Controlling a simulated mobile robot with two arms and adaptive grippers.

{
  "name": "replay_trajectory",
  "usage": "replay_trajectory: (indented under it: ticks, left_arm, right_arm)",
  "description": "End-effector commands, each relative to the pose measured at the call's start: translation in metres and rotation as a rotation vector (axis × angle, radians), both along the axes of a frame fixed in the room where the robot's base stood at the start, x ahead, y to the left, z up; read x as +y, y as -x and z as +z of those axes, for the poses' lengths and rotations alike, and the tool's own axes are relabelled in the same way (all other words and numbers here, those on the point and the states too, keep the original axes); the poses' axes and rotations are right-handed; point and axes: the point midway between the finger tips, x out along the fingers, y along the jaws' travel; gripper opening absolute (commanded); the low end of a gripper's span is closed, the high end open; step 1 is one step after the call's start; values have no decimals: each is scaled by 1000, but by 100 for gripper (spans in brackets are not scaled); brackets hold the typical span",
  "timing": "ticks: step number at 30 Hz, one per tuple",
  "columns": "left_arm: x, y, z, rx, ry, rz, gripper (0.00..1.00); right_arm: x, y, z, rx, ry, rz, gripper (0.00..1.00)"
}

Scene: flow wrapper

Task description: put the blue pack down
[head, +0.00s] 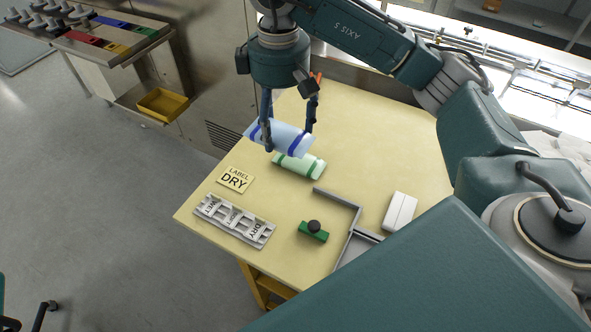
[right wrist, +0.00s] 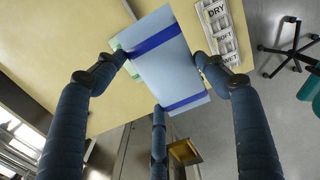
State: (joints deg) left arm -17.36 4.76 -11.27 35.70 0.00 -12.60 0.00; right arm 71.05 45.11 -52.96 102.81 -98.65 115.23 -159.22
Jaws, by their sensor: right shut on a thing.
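The blue pack (head: 285,138) is pale blue with darker blue bands near its ends. My right gripper (head: 288,130) is shut on it and holds it over the table (head: 390,165), near the table's left edge. In the right wrist view the blue pack (right wrist: 165,62) lies between the fingers of the right gripper (right wrist: 165,75). A green pack (head: 303,167) lies on the table just below it in the head view. I cannot tell the exact gap between the two packs. My left gripper is not in view.
A green block with a black knob (head: 313,231), a grey angled rail (head: 340,198) and a white box (head: 399,211) are to the right. The table's middle is clear.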

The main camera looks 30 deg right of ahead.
Motion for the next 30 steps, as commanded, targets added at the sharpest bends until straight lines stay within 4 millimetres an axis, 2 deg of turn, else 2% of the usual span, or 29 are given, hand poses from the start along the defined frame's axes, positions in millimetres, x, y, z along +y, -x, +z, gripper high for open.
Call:
replay_trajectory:
  ticks: [1,3,10,15,20,23,30]
  left_arm:
    - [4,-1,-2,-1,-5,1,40]
    - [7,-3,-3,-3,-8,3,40]
    - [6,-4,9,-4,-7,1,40]
    - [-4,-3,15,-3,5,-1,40]
    - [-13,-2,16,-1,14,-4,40]
    - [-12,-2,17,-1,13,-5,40]
    - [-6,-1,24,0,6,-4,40]
  right_arm:
    - [1,3,-17,10,-2,1,59]
    - [2,3,-37,10,-2,2,59]
    - [0,3,-94,9,1,-3,59]
    - [0,2,-130,6,0,-3,59]
    - [1,0,-144,1,0,-3,59]
    - [0,1,-151,3,1,-3,59]
    - [1,2,-182,3,-1,-3,59]
